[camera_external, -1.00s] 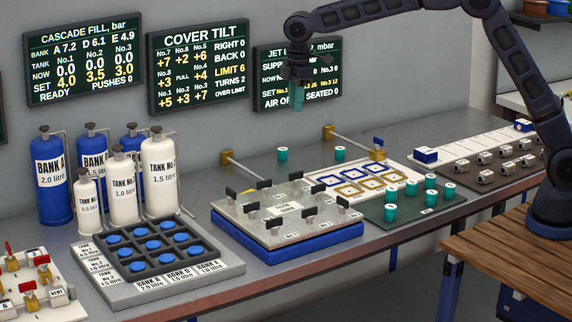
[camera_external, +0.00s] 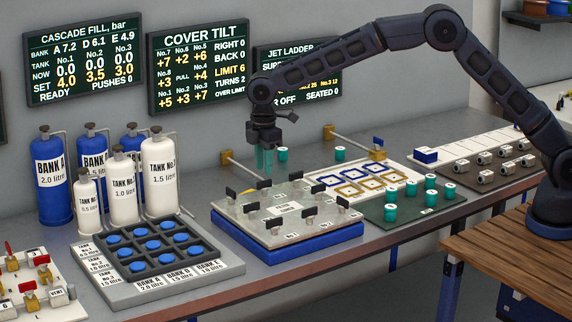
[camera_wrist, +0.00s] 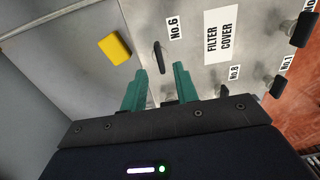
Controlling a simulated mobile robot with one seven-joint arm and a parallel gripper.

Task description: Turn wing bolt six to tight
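Wing bolt six (camera_wrist: 159,57) shows in the wrist view as a dark, narrow wing beside its "No.6" label on the grey filter cover (camera_wrist: 195,60). In the external view it is the middle bolt of the back row (camera_external: 264,184). My gripper (camera_external: 264,160) is above the back of the cover, its green fingers pointing down. In the wrist view my gripper (camera_wrist: 159,78) is open and empty, with the bolt just beyond the gap between its fingertips. The fingers appear apart from the bolt. The COVER TILT board (camera_external: 198,66) reads No.6 +2, limit 6, turns 2.
Other black wing bolts (camera_external: 231,192) stand around the cover. A yellow block (camera_wrist: 116,48) lies near bolt six. Green cylinders (camera_external: 390,212) stand to the right, and a blue button tray (camera_external: 220,272) to the left.

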